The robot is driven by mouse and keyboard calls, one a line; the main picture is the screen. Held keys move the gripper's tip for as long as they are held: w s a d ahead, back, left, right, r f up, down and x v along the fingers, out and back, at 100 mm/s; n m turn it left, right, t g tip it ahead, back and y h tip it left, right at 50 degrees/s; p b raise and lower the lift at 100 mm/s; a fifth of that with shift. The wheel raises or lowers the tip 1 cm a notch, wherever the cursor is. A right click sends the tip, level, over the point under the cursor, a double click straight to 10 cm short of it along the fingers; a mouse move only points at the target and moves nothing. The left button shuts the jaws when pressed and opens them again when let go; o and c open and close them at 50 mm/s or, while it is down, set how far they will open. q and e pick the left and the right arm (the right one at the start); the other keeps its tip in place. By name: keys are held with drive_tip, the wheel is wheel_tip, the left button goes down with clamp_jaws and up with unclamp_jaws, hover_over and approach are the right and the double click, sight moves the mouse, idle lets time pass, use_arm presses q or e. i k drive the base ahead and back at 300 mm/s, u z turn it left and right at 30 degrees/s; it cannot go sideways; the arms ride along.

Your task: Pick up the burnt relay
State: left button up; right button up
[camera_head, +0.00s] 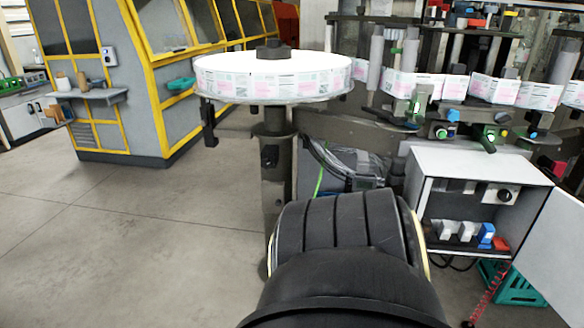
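An open white electrical box (478,165) hangs on the machine at the right, its door (560,240) swung out to the right. Low inside it stands a row of small blocks: two pale blocks (446,230), a blue block (486,234) and a small red piece (501,244). These may be relays, but no burn mark can be made out, so I cannot tell which is the burnt relay. A large dark link of my own arm fills the bottom middle, left of the box. Neither of my grippers shows.
A large label reel (272,78) sits on a post left of the box, its label web (440,87) running right through rollers. A green crate (515,287) and a coiled red cable (487,296) are below the box. Floor (120,240) is clear at left, before a yellow-framed machine (120,125).

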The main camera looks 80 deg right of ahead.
sight(426, 225)
drive_tip(key=i, duration=0.1)
drive_tip(key=z, duration=1.35)
